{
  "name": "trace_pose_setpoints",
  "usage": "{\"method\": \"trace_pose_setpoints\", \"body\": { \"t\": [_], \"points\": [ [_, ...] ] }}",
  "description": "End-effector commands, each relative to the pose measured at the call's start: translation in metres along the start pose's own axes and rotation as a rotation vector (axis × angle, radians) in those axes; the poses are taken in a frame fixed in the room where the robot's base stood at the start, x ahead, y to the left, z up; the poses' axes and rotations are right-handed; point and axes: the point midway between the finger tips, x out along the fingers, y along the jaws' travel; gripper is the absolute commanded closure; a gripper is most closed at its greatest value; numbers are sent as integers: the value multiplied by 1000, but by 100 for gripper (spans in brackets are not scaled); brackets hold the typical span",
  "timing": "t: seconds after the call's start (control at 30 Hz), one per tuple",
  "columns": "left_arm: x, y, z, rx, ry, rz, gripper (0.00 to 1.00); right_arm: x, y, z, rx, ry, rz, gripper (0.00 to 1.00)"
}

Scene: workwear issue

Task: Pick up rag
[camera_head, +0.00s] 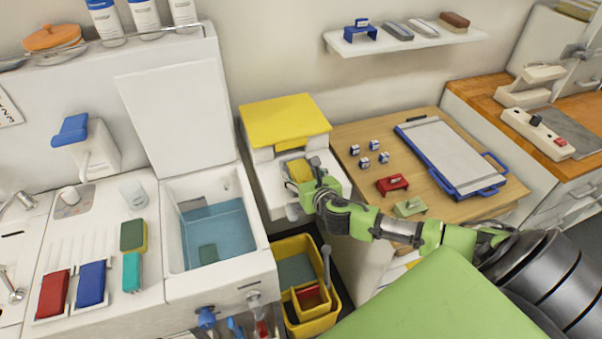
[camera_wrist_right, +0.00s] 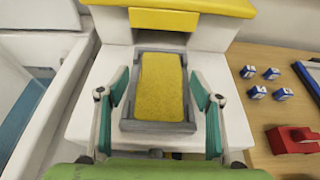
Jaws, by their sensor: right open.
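A yellow rag (camera_wrist_right: 162,87) lies flat in a shallow grey tray (camera_wrist_right: 158,127) at the front of a white dispenser with a yellow lid (camera_head: 285,119). In the head view the rag (camera_head: 299,170) is partly hidden by my right gripper (camera_head: 303,179). In the right wrist view my right gripper (camera_wrist_right: 158,92) is open, with one finger on each side of the tray and a gap to the rag on both sides. Nothing is between its fingers that it grips. My left gripper is not in view.
Left of the dispenser is an open white basin (camera_head: 262,262) with blue water. A yellow bucket (camera_head: 331,310) stands below. On the wooden counter (camera_head: 352,127) are several small blue-white blocks, a red stamp-like item (camera_head: 392,184) and a blue clipboard (camera_head: 440,150).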

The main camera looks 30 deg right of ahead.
Motion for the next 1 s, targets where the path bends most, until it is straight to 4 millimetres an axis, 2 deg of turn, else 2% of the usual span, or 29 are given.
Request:
{"method": "trace_pose_setpoints", "body": {
  "t": [0.03,0.17,0.47,0.57,0.9,1.0],
  "points": [
    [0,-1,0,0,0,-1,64,0,0,0,0,0,0,48],
    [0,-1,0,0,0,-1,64,0,0,0,0,0,0,82],
    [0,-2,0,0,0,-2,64,0,0,1,0,0,-1,85],
    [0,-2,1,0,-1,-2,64,-3,-1,8,-1,-3,-1,85],
    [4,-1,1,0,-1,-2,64,-27,0,68,-1,-6,1,85],
    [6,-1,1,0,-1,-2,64,-33,0,80,-2,-4,1,85]
  ]
}}
